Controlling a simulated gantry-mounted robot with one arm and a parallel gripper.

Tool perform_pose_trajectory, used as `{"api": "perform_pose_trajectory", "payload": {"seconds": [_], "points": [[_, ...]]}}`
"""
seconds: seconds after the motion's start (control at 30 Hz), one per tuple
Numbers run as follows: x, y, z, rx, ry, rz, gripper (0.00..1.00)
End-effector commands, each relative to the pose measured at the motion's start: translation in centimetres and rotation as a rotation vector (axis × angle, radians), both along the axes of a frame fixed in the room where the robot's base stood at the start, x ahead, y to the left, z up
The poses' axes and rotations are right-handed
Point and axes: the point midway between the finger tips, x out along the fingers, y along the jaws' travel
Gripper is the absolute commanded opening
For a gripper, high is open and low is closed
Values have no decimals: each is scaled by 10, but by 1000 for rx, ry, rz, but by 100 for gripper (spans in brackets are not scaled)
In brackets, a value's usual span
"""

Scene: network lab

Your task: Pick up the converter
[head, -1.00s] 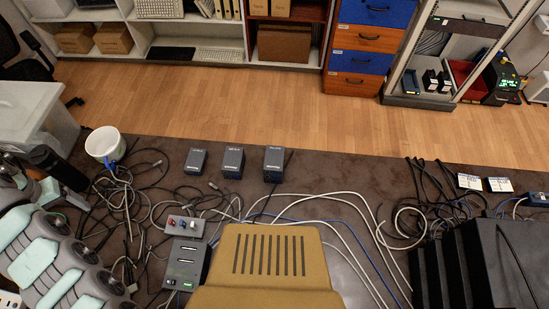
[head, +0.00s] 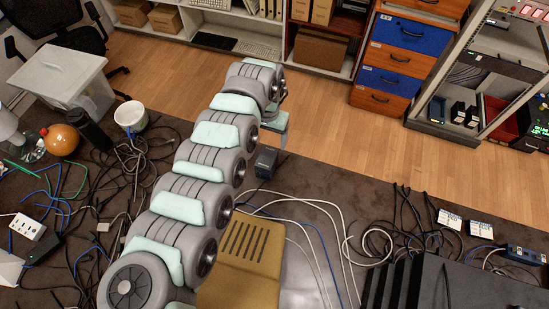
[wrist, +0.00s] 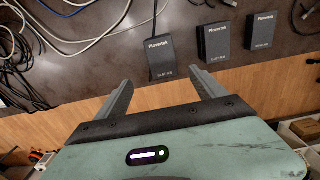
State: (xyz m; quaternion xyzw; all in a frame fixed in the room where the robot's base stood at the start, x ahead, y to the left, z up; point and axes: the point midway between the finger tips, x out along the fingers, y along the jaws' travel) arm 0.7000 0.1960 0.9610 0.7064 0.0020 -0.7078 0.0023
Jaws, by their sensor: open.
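Three dark grey boxes with white lettering lie on the brown table in the wrist view: a left one (wrist: 174,57), a middle one (wrist: 221,42) and a right one (wrist: 263,32). The small labels are hard to read, so I cannot tell which is the converter. A dark cable runs from the left box. My gripper (wrist: 165,83) is open and empty, its fingertips apart from the boxes and pointing roughly toward the left one. In the head view one box (head: 265,161) shows below my gripper's end; my arm hides the others.
Tangled cables (head: 130,170) and a white bucket (head: 130,116) are at the table's left. A tan slotted housing (head: 245,260) stands at the front. White cables (head: 310,215) run right of it. Black equipment (head: 450,285) fills the front right. Wooden floor lies beyond the table edge.

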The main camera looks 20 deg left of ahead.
Motion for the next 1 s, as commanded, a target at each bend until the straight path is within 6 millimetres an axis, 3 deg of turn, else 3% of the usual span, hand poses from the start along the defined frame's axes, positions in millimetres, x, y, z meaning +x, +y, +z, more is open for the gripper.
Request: {"api": "perform_pose_trajectory", "payload": {"seconds": [0.23, 0.47, 0.73, 1.0], "points": [[0, -1, -39, -2, 0, 0, 80], [-1, 0, -57, -1, -1, 0, 80], [-5, 0, -97, -2, -1, -1, 80], [-6, 2, -102, 0, -2, 0, 80]]}}
